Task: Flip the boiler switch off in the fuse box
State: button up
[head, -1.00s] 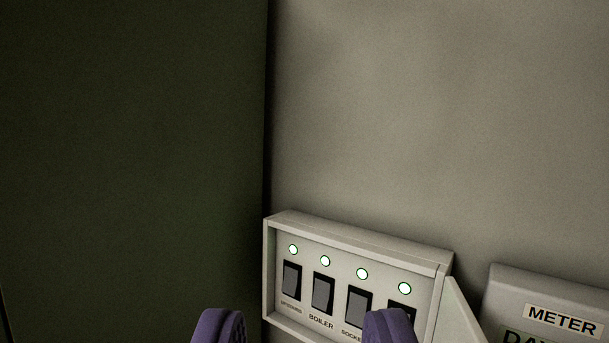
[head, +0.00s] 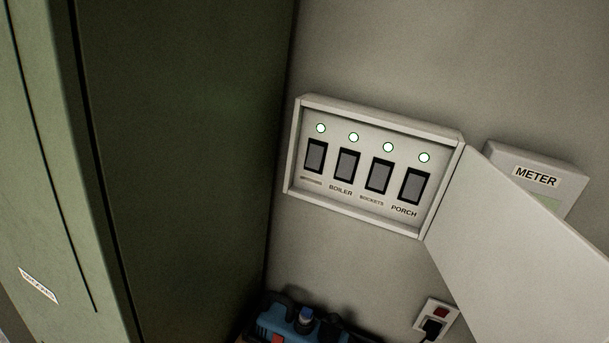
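The fuse box (head: 297,185) is on the wall right of the middle in the head view, with its door (head: 525,225) swung open to the right. Several grey rocker switches stand in a row inside, each with a lit pale-green lamp above. The boiler switch (head: 346,166) is second from the left, with the label BOILER (head: 340,190) under it and its lamp (head: 353,137) lit. The sockets switch (head: 379,176) and porch switch (head: 413,187) are to its right. The leftmost label is too small to read surely. My gripper is out of view.
A dark green cabinet side (head: 185,150) stands close on the left of the box. A meter (head: 545,178) is on the wall behind the open door. Below are a wall socket with a plug (head: 436,318) and a blue tool-like object (head: 290,322).

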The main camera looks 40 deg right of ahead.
aim_at(346, 165)
jog(key=z, duration=1.25)
